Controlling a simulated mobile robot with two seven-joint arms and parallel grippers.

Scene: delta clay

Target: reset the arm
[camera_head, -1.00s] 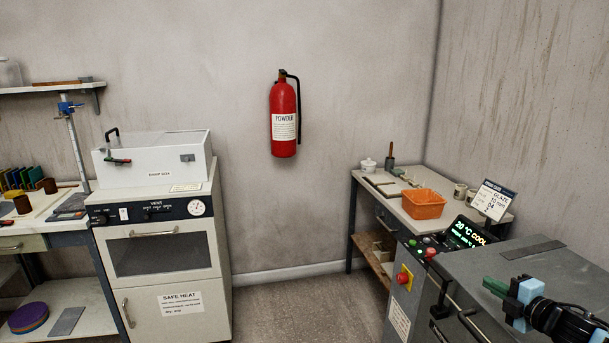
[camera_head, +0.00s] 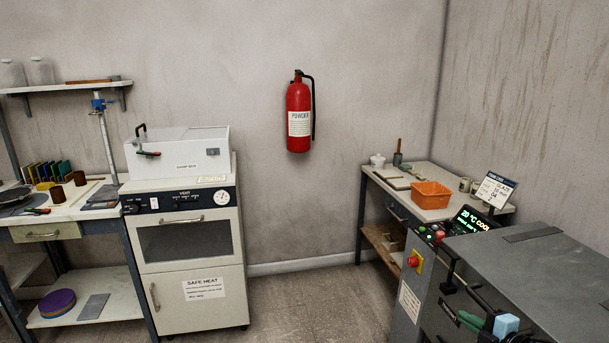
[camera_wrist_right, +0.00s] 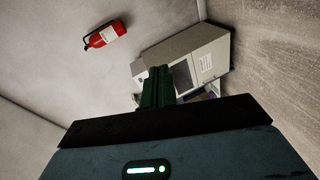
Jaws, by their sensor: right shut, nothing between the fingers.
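My right gripper (camera_head: 463,318) shows at the lower right of the head view, with green fingers and a light blue part behind them. It is in front of the grey machine's front side. In the right wrist view its green fingers (camera_wrist_right: 157,85) are together, with nothing between them. The rest of my right arm is mostly cut off by the lower edge of the head view. My left gripper is in neither view.
The grey machine (camera_head: 560,262) with a lit display is close on the right. Behind it a side table (camera_head: 440,213) bears an orange basket (camera_head: 432,196). A white oven cabinet (camera_head: 190,243) and a workbench (camera_head: 75,208) stand left. The middle floor (camera_head: 300,305) is clear.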

